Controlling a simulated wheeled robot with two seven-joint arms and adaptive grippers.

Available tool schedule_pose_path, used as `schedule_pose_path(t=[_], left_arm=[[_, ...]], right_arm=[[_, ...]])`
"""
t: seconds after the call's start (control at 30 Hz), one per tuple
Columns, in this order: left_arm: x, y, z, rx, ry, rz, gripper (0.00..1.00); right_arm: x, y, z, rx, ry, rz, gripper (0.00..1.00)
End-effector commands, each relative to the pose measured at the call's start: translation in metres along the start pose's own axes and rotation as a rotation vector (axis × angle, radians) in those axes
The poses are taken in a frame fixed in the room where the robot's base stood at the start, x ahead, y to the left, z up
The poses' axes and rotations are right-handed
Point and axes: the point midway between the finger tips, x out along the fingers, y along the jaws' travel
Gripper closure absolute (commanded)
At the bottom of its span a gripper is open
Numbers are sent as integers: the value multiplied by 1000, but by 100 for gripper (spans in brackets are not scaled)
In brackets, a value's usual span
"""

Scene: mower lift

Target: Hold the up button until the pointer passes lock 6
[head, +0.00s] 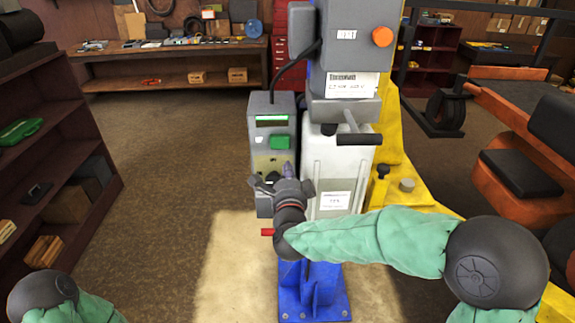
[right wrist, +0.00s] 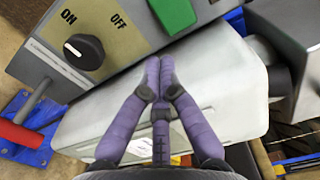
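A grey control box (head: 272,125) on the lift column carries a small display (head: 271,120) and a green button (head: 280,142). The button also shows at the top of the right wrist view (right wrist: 173,13), beside a black ON/OFF knob (right wrist: 85,51). My right gripper (head: 287,170) is in front of the box, just below the green button. In the right wrist view its purple fingers (right wrist: 160,78) meet at the tips with nothing between them; the tips appear apart from the button. No pointer or lock marking can be made out. My left gripper is out of view.
A white housing (head: 336,165) stands right of the control box, with a black handle (head: 351,136) above. A red-gripped lever (right wrist: 20,132) is below the box. The blue column base (head: 313,295) stands on the floor.

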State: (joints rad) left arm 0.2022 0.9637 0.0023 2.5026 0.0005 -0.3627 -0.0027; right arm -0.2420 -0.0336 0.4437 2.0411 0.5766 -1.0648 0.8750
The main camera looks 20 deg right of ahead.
Motion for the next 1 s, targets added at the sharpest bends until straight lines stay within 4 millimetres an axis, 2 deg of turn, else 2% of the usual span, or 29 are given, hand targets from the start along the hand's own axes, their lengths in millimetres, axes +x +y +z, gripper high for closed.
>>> schedule_pose_path(t=[0.2, 0.4, 1.0], left_arm=[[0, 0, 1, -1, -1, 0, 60], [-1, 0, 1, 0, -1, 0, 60], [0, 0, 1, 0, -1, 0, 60]], right_arm=[[-38, -2, 1, 1, -3, -3, 100], [-59, 0, 1, 1, -2, -1, 100], [-64, 0, 0, 0, -1, 0, 100]])
